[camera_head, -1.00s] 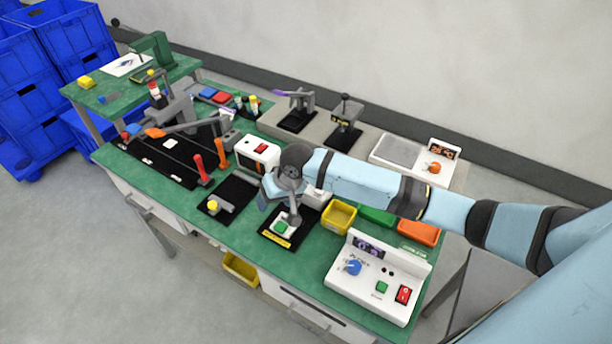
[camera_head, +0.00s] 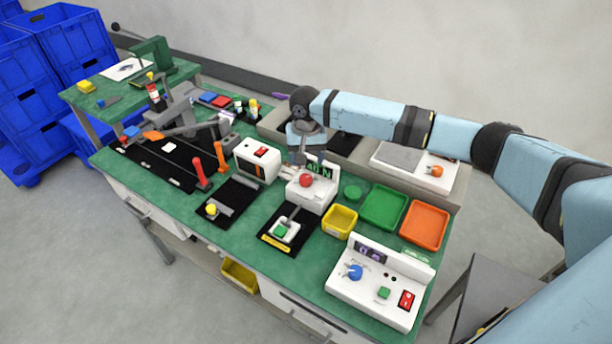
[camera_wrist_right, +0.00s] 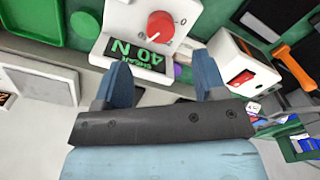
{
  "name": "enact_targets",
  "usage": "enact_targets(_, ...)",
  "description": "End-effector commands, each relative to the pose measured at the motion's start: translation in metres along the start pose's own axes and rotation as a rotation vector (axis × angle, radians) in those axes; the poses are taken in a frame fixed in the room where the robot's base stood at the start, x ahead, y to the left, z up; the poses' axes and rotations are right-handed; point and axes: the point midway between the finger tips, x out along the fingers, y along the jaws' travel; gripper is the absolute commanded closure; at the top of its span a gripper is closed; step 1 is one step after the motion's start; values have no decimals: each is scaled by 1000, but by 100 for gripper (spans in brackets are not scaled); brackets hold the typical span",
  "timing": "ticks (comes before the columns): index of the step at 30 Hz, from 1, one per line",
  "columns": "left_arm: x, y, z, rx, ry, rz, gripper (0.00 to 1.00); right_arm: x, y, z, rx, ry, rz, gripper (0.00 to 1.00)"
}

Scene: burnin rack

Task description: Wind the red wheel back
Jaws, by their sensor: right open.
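The red wheel (camera_head: 306,180) is a round red knob on the sloped face of a small white device (camera_head: 318,196) at the middle of the bench. In the right wrist view the red wheel (camera_wrist_right: 160,24) shows at the top, with a white pointer line and a "0" mark near it. My left gripper is not in view.
A white box with a red switch (camera_head: 257,160) stands left of the device. Yellow (camera_head: 340,220), green (camera_head: 383,207) and orange (camera_head: 425,224) trays lie to the right. A black plate with a green button (camera_head: 281,230) lies in front. A control panel (camera_head: 380,285) stands at front right.

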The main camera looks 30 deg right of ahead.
Motion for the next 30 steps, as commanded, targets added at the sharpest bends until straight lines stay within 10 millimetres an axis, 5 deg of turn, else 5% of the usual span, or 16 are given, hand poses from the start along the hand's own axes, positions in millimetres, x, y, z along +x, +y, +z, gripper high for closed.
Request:
enact_targets(10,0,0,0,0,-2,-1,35,63,0,0,-1,0,0,35)
enact_targets(24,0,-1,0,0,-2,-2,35,76,0,0,-1,2,-1,35)
enact_targets(30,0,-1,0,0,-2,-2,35,76,0,0,-1,2,-1,81)
